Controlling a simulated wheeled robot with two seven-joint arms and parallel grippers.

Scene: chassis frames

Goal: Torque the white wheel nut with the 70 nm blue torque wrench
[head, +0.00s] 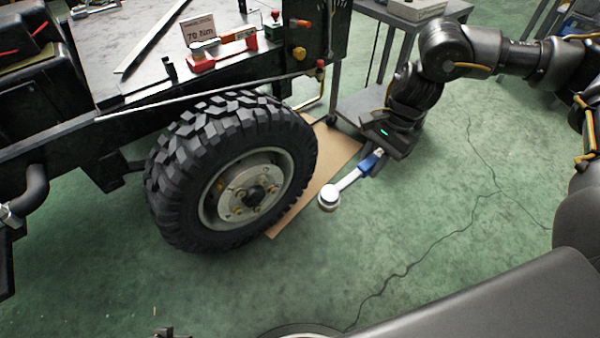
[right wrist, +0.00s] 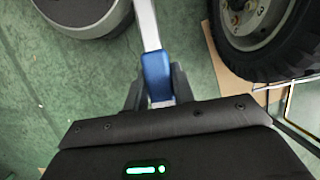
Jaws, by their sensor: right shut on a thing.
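My right gripper (head: 378,156) is shut on the blue handle of the torque wrench (head: 369,163), right of the wheel and apart from it. The wrench's silver shaft slants down-left to a round white and metal head (head: 328,197) in open air. In the right wrist view the blue handle (right wrist: 156,75) sits between the fingers (right wrist: 153,88). The wheel (head: 232,170) has a chunky black tyre and a pale rim, with several small nuts around a dark hub (head: 256,195). I cannot tell which nut is white. My left gripper is not in view.
A 70 Nm sign (head: 199,31) and a red tool holder (head: 222,54) stand on the chassis top. A brown cardboard sheet (head: 320,170) lies beside the wheel. A grey cart (head: 362,110) stands behind my right gripper. The green floor at front right is clear.

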